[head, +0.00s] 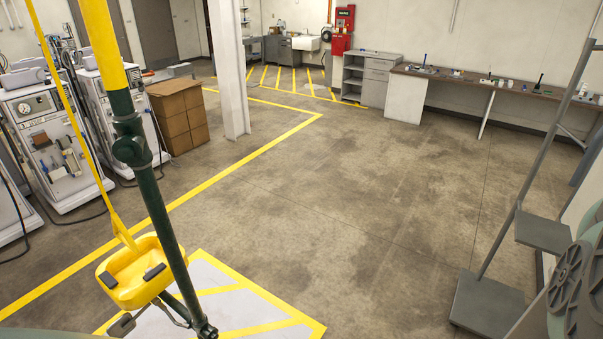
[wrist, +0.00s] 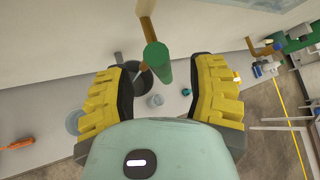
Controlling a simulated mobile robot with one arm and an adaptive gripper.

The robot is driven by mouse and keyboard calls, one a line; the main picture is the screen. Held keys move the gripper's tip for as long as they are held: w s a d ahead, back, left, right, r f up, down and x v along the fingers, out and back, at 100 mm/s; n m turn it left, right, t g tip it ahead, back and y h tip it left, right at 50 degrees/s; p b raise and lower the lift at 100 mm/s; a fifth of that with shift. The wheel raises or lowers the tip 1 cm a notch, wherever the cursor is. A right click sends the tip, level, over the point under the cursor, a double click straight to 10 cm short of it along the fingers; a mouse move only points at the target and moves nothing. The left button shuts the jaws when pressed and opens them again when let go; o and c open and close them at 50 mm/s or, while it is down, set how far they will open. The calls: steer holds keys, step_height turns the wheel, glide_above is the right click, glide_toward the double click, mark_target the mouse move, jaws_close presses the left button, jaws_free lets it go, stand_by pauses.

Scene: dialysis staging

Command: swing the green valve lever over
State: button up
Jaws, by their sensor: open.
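In the wrist view, the green valve lever (wrist: 157,65) shows as a green cylindrical grip on a brown, brass-like stem (wrist: 148,25) coming from the top edge. My gripper (wrist: 160,76) is open, with one yellow, black-padded finger to each side of the green grip. The grip appears in the gap between the fingertips, with clear space on both sides. I cannot tell how deep it sits between them. Where the stem joins the valve is not clear. I see neither the lever nor my gripper in the head view.
Beneath my gripper is a grey bench top (wrist: 40,108) with a dark cylinder (wrist: 118,57), a clear cup (wrist: 155,99) and an orange-handled tool (wrist: 17,145). In the head view, a yellow basin (head: 135,285) on a dark green pipe stands left. The floor (head: 330,220) is open in the middle.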

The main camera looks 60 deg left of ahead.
steer(key=v, duration=0.8)
steer(key=shift+a, duration=0.25)
steer(key=shift+w+r, duration=0.1)
steer(key=shift+r, duration=0.1)
steer(key=shift+c, duration=0.2)
